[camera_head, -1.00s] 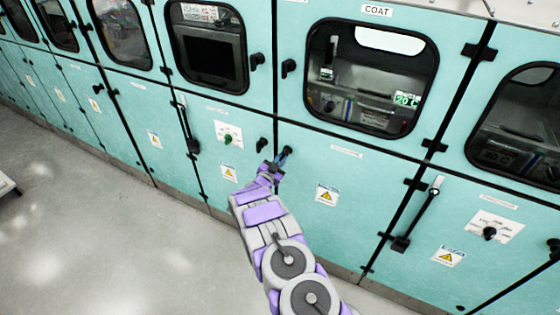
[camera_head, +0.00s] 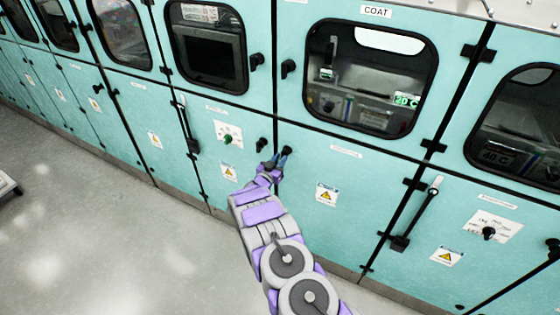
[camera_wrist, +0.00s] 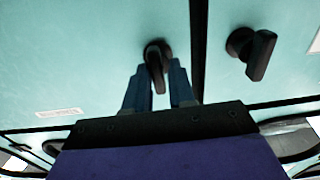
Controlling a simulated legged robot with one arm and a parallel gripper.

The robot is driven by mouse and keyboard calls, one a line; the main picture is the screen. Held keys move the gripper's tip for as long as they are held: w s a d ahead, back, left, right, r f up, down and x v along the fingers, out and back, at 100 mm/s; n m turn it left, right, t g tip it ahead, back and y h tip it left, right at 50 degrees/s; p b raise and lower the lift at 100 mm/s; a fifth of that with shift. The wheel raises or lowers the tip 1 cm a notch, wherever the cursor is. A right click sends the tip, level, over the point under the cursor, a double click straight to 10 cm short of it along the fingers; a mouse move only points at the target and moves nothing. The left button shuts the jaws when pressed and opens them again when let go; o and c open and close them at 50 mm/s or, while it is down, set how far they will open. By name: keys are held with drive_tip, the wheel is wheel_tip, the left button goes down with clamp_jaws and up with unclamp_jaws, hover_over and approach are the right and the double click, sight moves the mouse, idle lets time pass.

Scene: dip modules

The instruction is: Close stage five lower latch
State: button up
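A black latch (camera_head: 287,150) sits at the upper left corner of the teal lower panel under the window marked COAT. It also shows in the wrist view (camera_wrist: 157,62), where its handle hangs down the picture between my fingers. My gripper (camera_head: 279,161) is just below and left of the latch in the head view. In the wrist view my gripper (camera_wrist: 159,88) has its two blue fingers apart, one on each side of the handle's end. I cannot tell whether either finger touches it. No stage number is readable.
A second black latch (camera_head: 261,145) sits on the neighbouring panel, left of the seam; it shows at right in the wrist view (camera_wrist: 251,52). Upper latches (camera_head: 288,67) flank the seam above. A long black bar handle (camera_head: 416,218) is to the right.

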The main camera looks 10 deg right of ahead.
drive_tip(key=shift+o, duration=1.4)
drive_tip(key=p+v, duration=0.1)
drive_tip(key=v, duration=1.6)
drive_tip(key=shift+s+a, duration=0.15)
